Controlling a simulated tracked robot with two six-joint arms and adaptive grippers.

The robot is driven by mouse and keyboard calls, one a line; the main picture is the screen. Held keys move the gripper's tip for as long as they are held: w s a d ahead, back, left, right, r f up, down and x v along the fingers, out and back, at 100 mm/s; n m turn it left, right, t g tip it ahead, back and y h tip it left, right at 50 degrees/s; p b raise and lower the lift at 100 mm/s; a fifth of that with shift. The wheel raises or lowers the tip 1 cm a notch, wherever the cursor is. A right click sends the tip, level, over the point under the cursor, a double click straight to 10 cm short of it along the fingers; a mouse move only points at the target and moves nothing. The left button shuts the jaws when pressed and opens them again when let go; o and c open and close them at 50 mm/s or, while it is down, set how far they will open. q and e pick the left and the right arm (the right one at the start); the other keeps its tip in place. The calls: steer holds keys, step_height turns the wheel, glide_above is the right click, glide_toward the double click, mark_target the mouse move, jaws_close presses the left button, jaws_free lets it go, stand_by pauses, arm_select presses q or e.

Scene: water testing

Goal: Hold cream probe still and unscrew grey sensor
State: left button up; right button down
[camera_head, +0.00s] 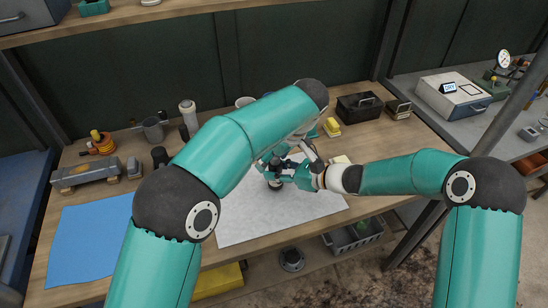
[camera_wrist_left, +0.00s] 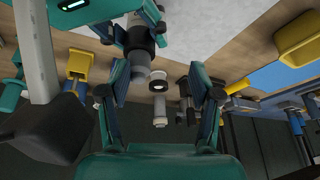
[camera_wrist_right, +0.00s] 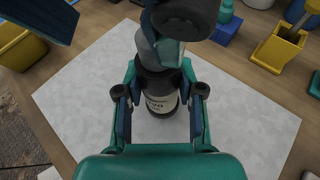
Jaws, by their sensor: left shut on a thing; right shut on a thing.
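The probe (camera_wrist_right: 158,103) stands upright over the white mat, with a pale labelled body and dark collars. My right gripper (camera_wrist_right: 161,112) is shut around its body, one finger on each side. The grey sensor (camera_wrist_right: 148,45) is the grey part at its upper end, which also shows in the left wrist view (camera_wrist_left: 139,60). My left gripper (camera_head: 275,164) is at this upper end, above my right gripper (camera_head: 291,175). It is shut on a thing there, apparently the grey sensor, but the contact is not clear. My own fingers hide much of both parts in the head view.
The white mat (camera_head: 240,225) has clear room around the probe. A blue mat (camera_head: 85,245) lies at left. A white jar (camera_head: 187,115), a grey cup (camera_head: 152,129) and a dark box (camera_head: 358,107) stand towards the back. A yellow container (camera_wrist_right: 280,48) is near the mat.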

arm_select(q)
steer(key=m, duration=0.1)
steer(key=r+m+t+h, duration=0.1)
steer(key=m, duration=0.1)
steer(key=shift+w+d+r, duration=0.1)
steer(key=shift+w, duration=0.3)
steer(key=m+h, duration=0.1)
steer(key=m, duration=0.2)
steer(key=m+h, duration=0.1)
steer(key=m, duration=0.2)
steer(key=m+h, duration=0.2)
steer(key=m, duration=0.1)
steer(key=shift+s+d+f+m, duration=0.1)
steer(key=shift+s+f+m, duration=0.15)
steer(key=shift+m, duration=0.15)
steer(key=m+h, duration=0.1)
steer(key=m, duration=0.2)
steer(key=m+g+h, duration=0.1)
steer(key=m, duration=0.2)
steer(key=shift+s, duration=0.1)
steer(key=m+g, duration=0.1)
steer(key=m, duration=0.2)
steer(key=m+g, duration=0.1)
steer(key=m, duration=0.3)
steer(key=shift+s+a+g+h, duration=0.1)
steer(key=shift+a+g+h, duration=0.1)
steer(key=shift+g+h, duration=0.15)
steer(key=shift+f, duration=0.15)
step_height(320, 180, down, 3)
steer(key=shift+r, duration=0.1)
